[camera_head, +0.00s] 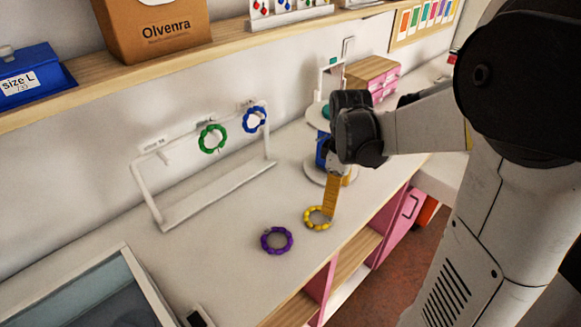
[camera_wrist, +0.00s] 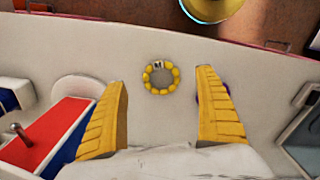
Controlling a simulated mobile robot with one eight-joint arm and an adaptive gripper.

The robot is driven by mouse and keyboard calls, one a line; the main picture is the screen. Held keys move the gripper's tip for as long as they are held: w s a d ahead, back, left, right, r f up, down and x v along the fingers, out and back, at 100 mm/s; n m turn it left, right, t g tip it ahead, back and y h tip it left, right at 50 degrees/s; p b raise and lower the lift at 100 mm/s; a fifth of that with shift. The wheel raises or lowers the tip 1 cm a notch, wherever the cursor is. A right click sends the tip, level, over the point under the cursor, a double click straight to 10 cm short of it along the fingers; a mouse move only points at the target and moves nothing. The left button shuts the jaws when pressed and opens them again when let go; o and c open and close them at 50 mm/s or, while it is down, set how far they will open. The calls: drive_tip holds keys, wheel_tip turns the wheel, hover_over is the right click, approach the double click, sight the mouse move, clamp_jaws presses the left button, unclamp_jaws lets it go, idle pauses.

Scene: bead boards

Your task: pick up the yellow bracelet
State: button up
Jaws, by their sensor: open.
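The yellow bracelet (camera_head: 318,218) is a beaded ring lying flat on the white counter, close to its front edge. In the wrist view the yellow bracelet (camera_wrist: 161,77) lies beyond and between the two yellow fingers, with a small pale tag on its ring. My gripper (camera_head: 331,200) is over the counter just above the bracelet, and one finger overlaps its edge in the head view. In the wrist view my gripper (camera_wrist: 165,95) is open with nothing between the fingers. I cannot tell the exact height of the fingertips.
A purple bracelet (camera_head: 277,240) lies left of the yellow one; the right finger mostly hides it in the wrist view. A white rack (camera_head: 215,195) holds a green bracelet (camera_head: 212,139) and a blue bracelet (camera_head: 254,119). A red and blue object (camera_wrist: 48,135) stands beside the left finger.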

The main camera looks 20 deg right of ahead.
drive_tip(key=b, duration=0.2)
hover_over(331, 220)
drive_tip(key=f, duration=0.5)
drive_tip(key=shift+s+d+f, duration=0.1)
drive_tip(key=shift+s+d, duration=0.05)
drive_tip(key=shift+s, duration=0.2)
drive_tip(key=f+b, duration=0.1)
drive_tip(key=f, duration=0.1)
drive_tip(key=f+b, duration=0.1)
drive_tip(key=f, duration=0.1)
drive_tip(key=f+b, duration=0.1)
drive_tip(key=f, duration=0.1)
drive_tip(key=shift+w, duration=0.35)
drive_tip(key=shift+r, duration=0.1)
drive_tip(key=c, duration=1.4)
